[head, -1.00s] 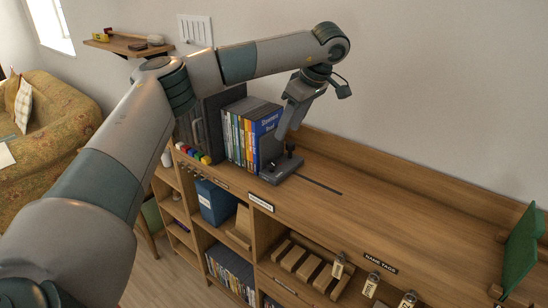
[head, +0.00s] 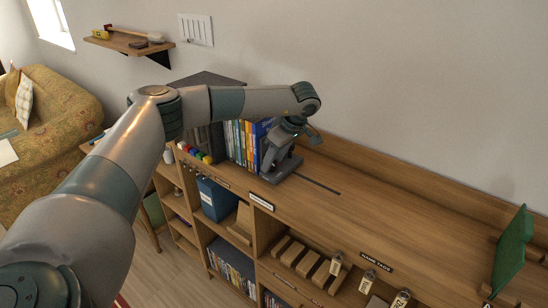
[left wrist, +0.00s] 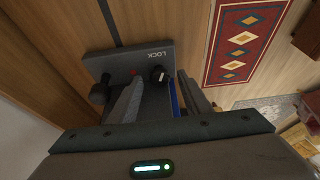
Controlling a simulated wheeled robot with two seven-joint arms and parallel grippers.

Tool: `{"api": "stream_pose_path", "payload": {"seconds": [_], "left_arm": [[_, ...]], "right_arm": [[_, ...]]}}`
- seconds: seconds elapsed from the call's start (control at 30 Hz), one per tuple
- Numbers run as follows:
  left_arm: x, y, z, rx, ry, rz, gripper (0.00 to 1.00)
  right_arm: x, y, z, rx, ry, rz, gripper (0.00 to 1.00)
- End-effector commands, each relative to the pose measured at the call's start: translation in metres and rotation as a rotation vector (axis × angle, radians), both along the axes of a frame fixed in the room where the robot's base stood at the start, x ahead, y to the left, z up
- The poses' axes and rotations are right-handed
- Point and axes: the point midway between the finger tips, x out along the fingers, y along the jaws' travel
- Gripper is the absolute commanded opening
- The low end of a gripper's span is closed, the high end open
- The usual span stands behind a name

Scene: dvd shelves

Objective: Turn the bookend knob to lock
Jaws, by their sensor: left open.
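The dark grey bookend (head: 290,167) stands on the shelf top against the right end of a row of books (head: 246,138). In the left wrist view its base (left wrist: 118,64) carries the word LOCK, a red dot and a small black knob (left wrist: 158,74) with a pale mark. A second black post-like part (left wrist: 98,92) stands beside it. My left gripper (head: 270,163) is low over the bookend. In the left wrist view my open left gripper (left wrist: 160,82) has a finger either side of the knob, with no clear contact. In the head view the knob is hidden. My right gripper is out of view.
A dark slot (head: 318,185) runs right from the bookend along the wooden top. Small coloured blocks (head: 195,153) lie left of the books. A green panel (head: 512,248) stands at the right. The top between bookend and panel is clear.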

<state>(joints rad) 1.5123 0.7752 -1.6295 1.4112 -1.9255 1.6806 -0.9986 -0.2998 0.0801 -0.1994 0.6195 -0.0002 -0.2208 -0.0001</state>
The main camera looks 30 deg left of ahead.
Motion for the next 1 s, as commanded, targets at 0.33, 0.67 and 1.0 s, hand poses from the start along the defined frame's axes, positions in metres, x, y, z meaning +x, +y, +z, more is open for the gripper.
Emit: {"api": "stream_pose_path", "payload": {"seconds": [0.33, 0.67, 1.0], "left_arm": [[0.000, 0.001, -0.001, 0.000, 0.000, 0.000, 0.30], [0.001, 0.000, -0.002, 0.000, 0.000, 0.030, 0.04], [0.004, 0.001, -0.002, 0.000, -0.002, 0.349, 0.04]], "right_arm": [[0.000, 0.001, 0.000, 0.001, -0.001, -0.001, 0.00], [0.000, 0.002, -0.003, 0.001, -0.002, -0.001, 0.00], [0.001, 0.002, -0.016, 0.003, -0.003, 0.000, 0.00]]}}
